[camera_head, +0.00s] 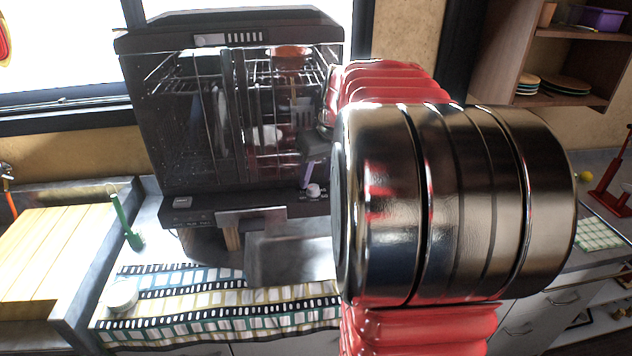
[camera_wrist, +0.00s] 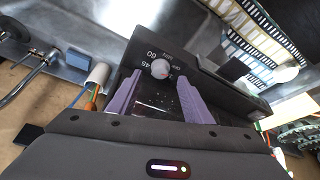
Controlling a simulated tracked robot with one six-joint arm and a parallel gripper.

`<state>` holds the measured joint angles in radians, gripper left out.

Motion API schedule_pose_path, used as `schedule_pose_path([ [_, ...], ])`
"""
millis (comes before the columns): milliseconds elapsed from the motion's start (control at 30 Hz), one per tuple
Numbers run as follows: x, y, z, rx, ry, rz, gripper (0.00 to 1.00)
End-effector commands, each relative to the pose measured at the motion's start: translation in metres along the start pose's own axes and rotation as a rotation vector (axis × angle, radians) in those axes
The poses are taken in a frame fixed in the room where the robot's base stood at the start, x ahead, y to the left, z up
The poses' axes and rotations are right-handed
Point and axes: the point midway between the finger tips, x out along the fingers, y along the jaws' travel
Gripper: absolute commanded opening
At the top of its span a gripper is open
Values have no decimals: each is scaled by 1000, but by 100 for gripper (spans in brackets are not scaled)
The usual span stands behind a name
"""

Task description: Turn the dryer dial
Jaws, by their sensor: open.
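The dish dryer (camera_head: 240,110) is a dark box with a clear front, standing on the counter. Its pale round dial (camera_head: 313,190) is low on the right of its front panel. In the wrist view the dial (camera_wrist: 160,69) shows a small red mark, with printed numbers including 60 and 45 around it. My gripper (camera_wrist: 158,77) is open, its two purple fingers pointing at the dial, one tip to each side below it. Whether they touch it is unclear. In the head view only a bit of purple finger (camera_head: 309,176) shows just above the dial; my arm hides the rest.
Racks with dishes and an orange bowl (camera_head: 290,52) are inside the dryer. A patterned cloth (camera_head: 215,310) with a small white bowl (camera_head: 122,294) lies in front. A green brush (camera_head: 127,226) stands left, beside a wooden board (camera_head: 50,250).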

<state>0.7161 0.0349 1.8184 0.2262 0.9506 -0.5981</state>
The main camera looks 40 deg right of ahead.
Motion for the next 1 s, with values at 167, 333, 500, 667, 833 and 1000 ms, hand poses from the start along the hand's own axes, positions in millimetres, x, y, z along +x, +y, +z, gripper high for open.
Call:
schedule_pose_path([
  [167,-33,1,0,1,2,2,46],
  [333,-62,0,0,0,2,1,46],
  [500,-86,0,0,1,1,1,46],
  [667,-97,0,1,1,-1,0,46],
  [833,-98,0,1,0,-1,-1,46],
  [1000,-98,0,1,0,-1,-1,42],
])
